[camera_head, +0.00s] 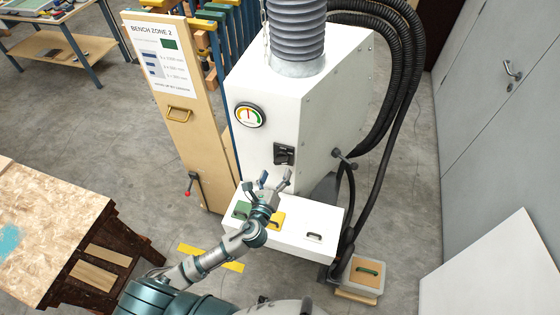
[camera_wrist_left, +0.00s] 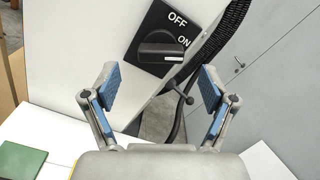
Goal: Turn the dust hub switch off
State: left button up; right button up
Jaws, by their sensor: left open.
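The dust hub switch (camera_head: 284,153) is a black plate with a rotary knob on the white front of the dust hub (camera_head: 265,105). In the left wrist view the knob (camera_wrist_left: 160,47) shows close up, with OFF and ON printed on the plate. A white mark sits at the end of its handle on the ON side. My left gripper (camera_head: 268,182) is open and empty, below and in front of the switch. In the left wrist view its blue-padded fingers (camera_wrist_left: 160,90) are spread apart with the knob beyond them, apart from it. My right gripper is not in view.
A white ledge (camera_head: 290,250) with green and yellow pieces lies beneath my left gripper. A dark lever (camera_head: 345,158) sticks out right of the switch, and black hoses (camera_head: 400,90) hang beside the hub. A round gauge (camera_head: 249,115) is above left of the switch.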

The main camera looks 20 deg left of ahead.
aim_at(280, 163)
pick_arm(q)
jog(key=shift+w+p, duration=0.3)
jog(key=shift+w, duration=2.05)
jog(key=c, duration=1.2)
